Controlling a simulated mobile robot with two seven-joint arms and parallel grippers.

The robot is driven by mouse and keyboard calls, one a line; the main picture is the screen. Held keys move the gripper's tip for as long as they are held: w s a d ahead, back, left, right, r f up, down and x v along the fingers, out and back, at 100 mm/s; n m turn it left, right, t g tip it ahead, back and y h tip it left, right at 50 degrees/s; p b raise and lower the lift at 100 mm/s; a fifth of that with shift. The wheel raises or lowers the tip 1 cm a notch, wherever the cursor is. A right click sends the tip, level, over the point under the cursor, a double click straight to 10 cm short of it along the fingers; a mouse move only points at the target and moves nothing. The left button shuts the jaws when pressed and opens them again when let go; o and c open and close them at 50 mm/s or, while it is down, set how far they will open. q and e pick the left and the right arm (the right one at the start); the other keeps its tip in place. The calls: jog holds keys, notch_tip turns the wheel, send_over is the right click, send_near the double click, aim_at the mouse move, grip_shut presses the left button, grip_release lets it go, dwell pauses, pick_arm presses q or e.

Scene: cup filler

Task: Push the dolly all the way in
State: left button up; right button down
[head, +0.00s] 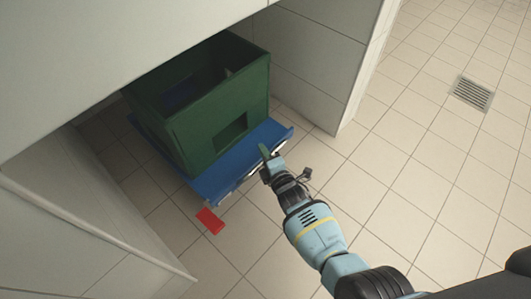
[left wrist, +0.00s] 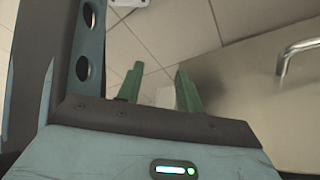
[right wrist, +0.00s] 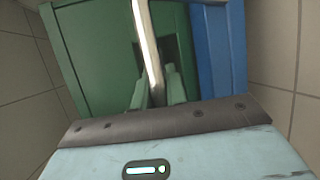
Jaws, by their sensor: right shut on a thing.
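The blue dolly (head: 212,186) stands on the floor, partly inside the bay under the counter, its front edge sticking out. A dark green crate (head: 190,140) with a square opening in its front stands on it. My right gripper (head: 268,158) is at the dolly's front edge. In the right wrist view, its fingers (right wrist: 157,88) are shut on a pale bar (right wrist: 145,35) at the dolly's front. My left gripper (left wrist: 160,88) shows only in the left wrist view, its green fingers apart with nothing held between them. The dolly's rear is hidden under the counter.
A red flat piece (head: 210,220) lies at the dolly's front left corner; I cannot tell if it is attached. Pale panels (head: 318,70) flank the bay. A floor drain (head: 472,93) is far right. A metal handle (left wrist: 300,52) shows near my left gripper.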

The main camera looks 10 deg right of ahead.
jog(key=c, duration=1.4)
grip_release()
jog(key=shift+w+a+r, duration=0.15)
jog(key=shift+w+a, duration=0.05)
jog(key=shift+w, duration=0.05)
jog(key=shift+s+d, duration=0.1)
jog(key=shift+s, duration=0.05)
jog(key=p+v, duration=0.6)
jog(key=v, duration=0.1)
jog(key=shift+s, duration=0.3)
